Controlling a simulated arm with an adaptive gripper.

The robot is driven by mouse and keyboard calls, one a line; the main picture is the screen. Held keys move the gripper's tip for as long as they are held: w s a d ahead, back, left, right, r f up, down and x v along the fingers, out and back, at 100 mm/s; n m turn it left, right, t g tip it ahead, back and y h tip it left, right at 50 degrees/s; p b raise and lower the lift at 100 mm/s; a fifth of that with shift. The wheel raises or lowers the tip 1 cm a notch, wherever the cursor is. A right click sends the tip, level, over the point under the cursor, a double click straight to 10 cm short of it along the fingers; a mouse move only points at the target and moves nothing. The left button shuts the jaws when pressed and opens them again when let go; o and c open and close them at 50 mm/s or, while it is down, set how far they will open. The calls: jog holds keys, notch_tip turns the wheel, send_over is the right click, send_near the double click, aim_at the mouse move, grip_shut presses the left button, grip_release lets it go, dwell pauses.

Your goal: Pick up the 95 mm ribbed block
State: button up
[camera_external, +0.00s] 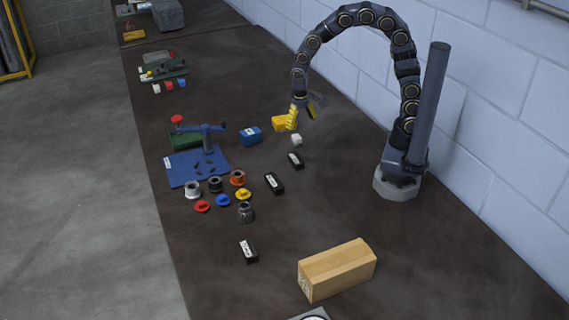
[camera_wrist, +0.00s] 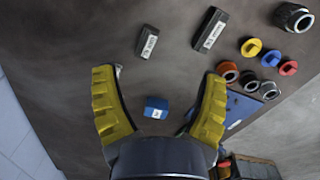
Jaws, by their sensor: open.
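Three black blocks with white labels lie on the dark bench in the external view: a short one (camera_external: 296,161) nearest my gripper, a longer one (camera_external: 274,183) left of it, and another (camera_external: 248,251) nearer the front. The labels are too small to read, so I cannot tell which is the 95 mm ribbed block. The wrist view shows a shorter black block (camera_wrist: 148,42) and a longer one (camera_wrist: 210,30), both beyond my fingertips. My gripper (camera_external: 303,112) is open and empty above the bench; its yellow fingers are spread wide in the wrist view (camera_wrist: 160,76).
A blue block (camera_external: 251,136) lies near my gripper and shows between the fingers in the wrist view (camera_wrist: 156,107). Several ringed parts stand left of the black blocks. A cardboard box (camera_external: 337,270) stands front right.

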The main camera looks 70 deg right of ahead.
aim_at(274, 180)
jog(key=w+a+f+m, duration=0.1)
jog(key=w+a+f, duration=0.1)
jog(key=f, duration=0.2)
jog(key=w+a+f+m, duration=0.1)
jog(key=w+a+f, duration=0.1)
jog(key=a+f, duration=0.1)
jog(key=w+a+f+m, duration=0.1)
jog(key=w+a+f, duration=0.2)
jog(key=f, duration=0.2)
jog(key=shift+f+t, duration=0.3)
jog(key=shift+f, duration=0.05)
notch_tip(274, 180, down, 2)
jog(key=shift+a+f, duration=0.1)
jog(key=shift+f, duration=0.15)
jog(key=f, duration=0.5)
jog(key=shift+s+f, duration=0.2)
jog(key=shift+s, duration=0.15)
jog(key=c, duration=1.2)
